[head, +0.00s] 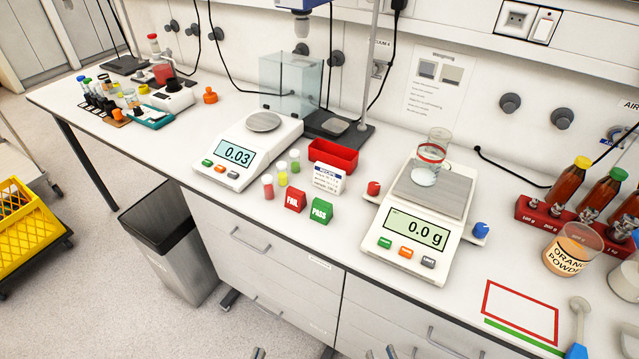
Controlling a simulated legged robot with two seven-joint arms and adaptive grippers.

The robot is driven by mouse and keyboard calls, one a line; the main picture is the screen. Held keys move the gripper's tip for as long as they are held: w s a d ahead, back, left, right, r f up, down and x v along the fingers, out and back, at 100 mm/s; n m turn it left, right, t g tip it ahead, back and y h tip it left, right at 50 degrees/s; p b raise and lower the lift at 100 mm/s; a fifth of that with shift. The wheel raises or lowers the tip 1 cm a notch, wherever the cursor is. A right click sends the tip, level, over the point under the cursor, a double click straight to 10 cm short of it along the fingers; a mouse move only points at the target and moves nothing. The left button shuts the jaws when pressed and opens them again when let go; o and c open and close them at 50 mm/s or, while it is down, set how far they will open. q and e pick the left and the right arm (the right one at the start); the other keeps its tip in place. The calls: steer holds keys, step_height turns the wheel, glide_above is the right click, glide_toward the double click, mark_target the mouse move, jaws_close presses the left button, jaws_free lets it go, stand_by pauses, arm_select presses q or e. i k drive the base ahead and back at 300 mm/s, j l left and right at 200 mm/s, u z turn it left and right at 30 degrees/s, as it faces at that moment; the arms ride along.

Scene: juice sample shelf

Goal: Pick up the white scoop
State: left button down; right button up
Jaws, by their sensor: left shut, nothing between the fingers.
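A scoop-like tool (579,318) with a pale grey-blue handle and a blue lower end lies at the bottom right of the bench, its lower end cut off by the frame. A whitish object (630,342) is cut off at the right edge beside it; I cannot tell whether it is the white scoop. My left gripper (258,352) barely shows at the bottom edge, shut and empty, well left of both. My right gripper (391,352) shows only as fingertips spread apart at the bottom edge, in front of the drawers, open and empty.
A red-outlined rectangle (521,312) and an orange powder cup (573,250) are near the tool. A bottle rack (540,214) stands behind. A scale (415,235) bears a glass beaker (430,160). The bench's front edge lies between my grippers and these things.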

mark_target(577, 350)
steer(key=z, duration=1.5)
steer(key=l, duration=0.1)
